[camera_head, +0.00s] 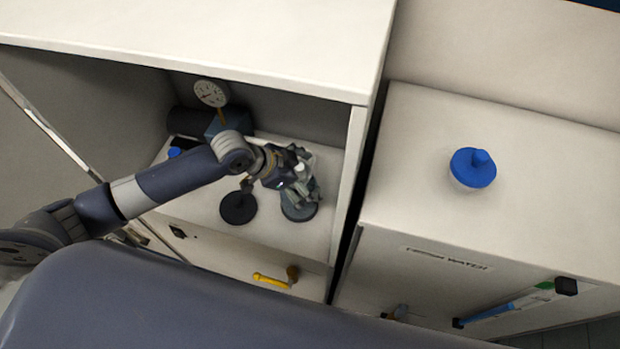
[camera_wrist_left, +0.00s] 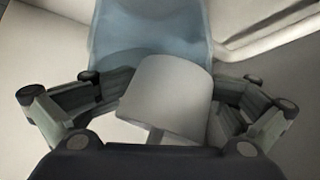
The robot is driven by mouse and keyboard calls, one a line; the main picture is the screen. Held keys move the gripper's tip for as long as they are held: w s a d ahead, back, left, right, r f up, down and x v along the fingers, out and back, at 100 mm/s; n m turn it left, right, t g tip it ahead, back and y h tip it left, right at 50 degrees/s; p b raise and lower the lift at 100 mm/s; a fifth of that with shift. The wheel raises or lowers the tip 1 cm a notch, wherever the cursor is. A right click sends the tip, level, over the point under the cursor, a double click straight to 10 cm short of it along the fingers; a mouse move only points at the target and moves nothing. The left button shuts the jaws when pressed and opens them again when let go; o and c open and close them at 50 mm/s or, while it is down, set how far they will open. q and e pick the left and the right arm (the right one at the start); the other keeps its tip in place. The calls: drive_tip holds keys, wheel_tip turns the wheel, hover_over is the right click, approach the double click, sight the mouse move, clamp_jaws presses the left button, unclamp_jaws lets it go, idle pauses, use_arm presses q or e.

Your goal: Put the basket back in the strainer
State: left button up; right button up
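In the head view my left gripper (camera_head: 292,172) is inside the open cabinet bay, directly over a grey round base (camera_head: 299,209). The left wrist view shows a pale grey rounded basket (camera_wrist_left: 170,90) with a short stem between the fingers (camera_wrist_left: 172,105). The fingers appear closed against both its sides. Behind it stands a translucent blue bowl (camera_wrist_left: 150,30), apparently the strainer body. I cannot tell whether the basket is inside the bowl or in front of it. The gripper hides most of this in the head view. My right gripper is not in view.
A black disc (camera_head: 238,208) lies left of the grey base. A dial gauge (camera_head: 211,93) and blue block (camera_head: 229,122) stand behind. The bay's right wall (camera_head: 348,185) is close. A blue knobbed lid-like piece (camera_head: 473,167) sits on the right cabinet. A yellow handle (camera_head: 270,280) is below.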

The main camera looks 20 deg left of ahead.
use_arm(q)
drive_tip(key=shift+g+y, duration=0.5)
drive_tip(key=shift+g, duration=0.2)
drive_tip(key=s+f, duration=0.1)
drive_tip(key=s+a+f, duration=0.1)
drive_tip(key=f, duration=0.1)
drive_tip(key=s+a+f, duration=0.1)
drive_tip(key=f, duration=0.1)
drive_tip(key=shift+s+a+f, duration=0.15)
drive_tip(key=shift+s+a, duration=0.1)
drive_tip(key=shift+s, duration=0.1)
drive_tip(key=shift+w+r, duration=0.1)
drive_tip(key=shift+r, duration=0.2)
drive_tip(key=r, duration=0.2)
drive_tip(key=a+r, duration=0.1)
drive_tip(key=r, duration=0.1)
drive_tip(key=shift+w+a+r, duration=0.1)
drive_tip(key=shift+r, duration=0.15)
wheel_tip(320, 180, up, 9)
drive_tip(key=s+a+t+h, duration=0.1)
drive_tip(key=a, duration=0.1)
drive_tip(key=shift+s+a+r, duration=0.15)
drive_tip(key=shift+s+a, duration=0.1)
drive_tip(key=shift+a, duration=0.1)
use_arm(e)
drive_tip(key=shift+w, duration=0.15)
